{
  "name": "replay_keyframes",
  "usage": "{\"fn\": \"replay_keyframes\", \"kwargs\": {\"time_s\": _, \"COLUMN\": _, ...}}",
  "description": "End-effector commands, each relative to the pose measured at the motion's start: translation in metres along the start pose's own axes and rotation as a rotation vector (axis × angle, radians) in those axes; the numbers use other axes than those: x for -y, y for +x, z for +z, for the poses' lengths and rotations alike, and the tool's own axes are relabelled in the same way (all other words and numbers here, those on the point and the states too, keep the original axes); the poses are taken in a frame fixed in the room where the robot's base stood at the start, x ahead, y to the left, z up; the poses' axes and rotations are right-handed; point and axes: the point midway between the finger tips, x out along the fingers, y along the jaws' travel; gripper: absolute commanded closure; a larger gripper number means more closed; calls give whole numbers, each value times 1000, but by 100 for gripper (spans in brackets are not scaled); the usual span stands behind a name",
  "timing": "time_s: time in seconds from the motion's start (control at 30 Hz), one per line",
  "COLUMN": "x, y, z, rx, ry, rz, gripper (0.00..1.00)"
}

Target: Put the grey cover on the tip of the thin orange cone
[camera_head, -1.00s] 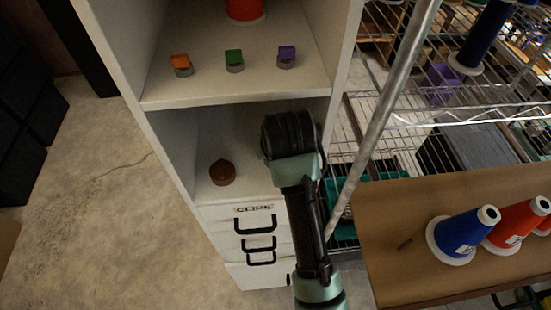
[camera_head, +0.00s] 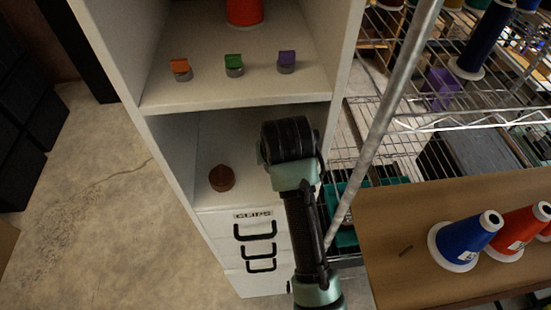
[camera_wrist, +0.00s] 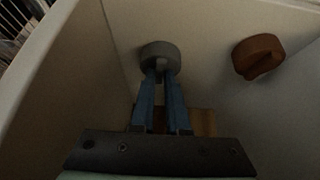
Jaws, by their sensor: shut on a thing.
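A grey round cover (camera_wrist: 160,53) shows in the wrist view, at the ends of my two blue fingers. My gripper (camera_wrist: 160,70) is shut on it. In the head view my wrist reaches into the lower compartment of the white cabinet and hides the fingers and the grey cover. A red-orange cone (camera_head: 244,10) stands on the shelf above, its top cut off by the picture edge. I see no cone that is clearly the thin orange one.
A brown knob-like cover (camera_head: 222,178) sits left of my wrist; it also shows in the wrist view (camera_wrist: 258,56). Orange, green and purple clips (camera_head: 286,62) stand on the shelf above. A metal rack post (camera_head: 395,95) and a table (camera_head: 385,285) with blue and red cones are right.

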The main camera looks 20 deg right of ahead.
Motion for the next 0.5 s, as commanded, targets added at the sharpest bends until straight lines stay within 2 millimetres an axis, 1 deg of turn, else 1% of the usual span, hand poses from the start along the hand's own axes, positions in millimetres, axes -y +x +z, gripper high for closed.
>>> {"fn": "replay_keyframes", "kwargs": {"time_s": 0.5, "x": 0, "y": -18, "z": -10, "rx": 1, "ry": 0, "rz": 0, "gripper": 100}}
